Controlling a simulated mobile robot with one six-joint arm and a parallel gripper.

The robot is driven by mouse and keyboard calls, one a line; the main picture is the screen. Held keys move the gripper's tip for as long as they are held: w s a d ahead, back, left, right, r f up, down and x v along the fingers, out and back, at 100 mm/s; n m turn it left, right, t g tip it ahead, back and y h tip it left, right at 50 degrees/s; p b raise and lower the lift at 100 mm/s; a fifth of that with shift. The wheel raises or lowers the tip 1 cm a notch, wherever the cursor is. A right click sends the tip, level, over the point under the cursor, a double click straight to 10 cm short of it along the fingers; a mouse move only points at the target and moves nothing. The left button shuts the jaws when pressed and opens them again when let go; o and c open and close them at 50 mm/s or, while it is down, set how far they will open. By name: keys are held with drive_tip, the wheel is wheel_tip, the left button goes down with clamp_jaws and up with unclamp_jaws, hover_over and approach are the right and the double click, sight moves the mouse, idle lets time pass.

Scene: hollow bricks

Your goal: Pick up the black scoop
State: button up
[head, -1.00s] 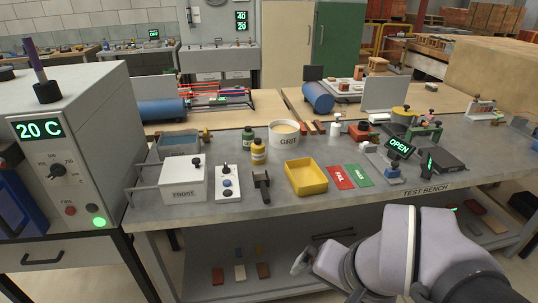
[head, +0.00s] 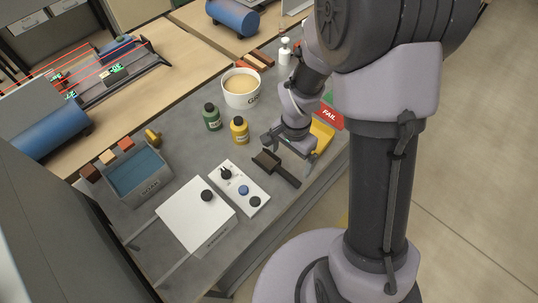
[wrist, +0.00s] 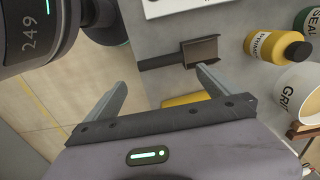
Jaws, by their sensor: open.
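The black scoop (head: 268,161) lies on the grey test bench, its square brownish-black head toward the back left and its handle toward the front edge. My gripper (head: 289,153) is open and empty above the bench, close by the scoop. In the wrist view my gripper (wrist: 161,78) has its fingers spread, and the scoop (wrist: 201,50) lies ahead of them. Its head is just beyond the right fingertip, and its handle runs left across the gap. The fingers appear apart from the scoop.
A yellow tray (head: 322,134) is partly hidden behind my gripper. A yellow bottle (head: 239,130), a green bottle (head: 212,117) and the GRIT tub (head: 241,88) stand behind the scoop.

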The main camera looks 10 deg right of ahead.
sight(287, 174)
wheel_tip(287, 174, down, 11)
drive_tip(key=b, duration=0.2)
drive_tip(key=shift+w+a+r+b, duration=0.15)
drive_tip(key=shift+b, duration=0.15)
drive_tip(key=shift+r, duration=0.1)
drive_tip(key=c, duration=1.4)
drive_tip(key=shift+r, duration=0.55)
drive_tip(key=shift+c, duration=0.2)
wheel_tip(287, 174, up, 2)
drive_tip(key=shift+r+p, duration=0.15)
drive_tip(key=shift+p, duration=0.55)
drive_tip(key=shift+s+d+r, duration=0.2)
drive_tip(key=shift+s+d, duration=0.25)
drive_tip(key=shift+s, duration=0.1)
drive_tip(key=s+d+r, duration=0.1)
drive_tip(key=s+d, duration=0.9)
drive_tip(key=s, duration=0.1)
drive_tip(key=shift+p, duration=0.35)
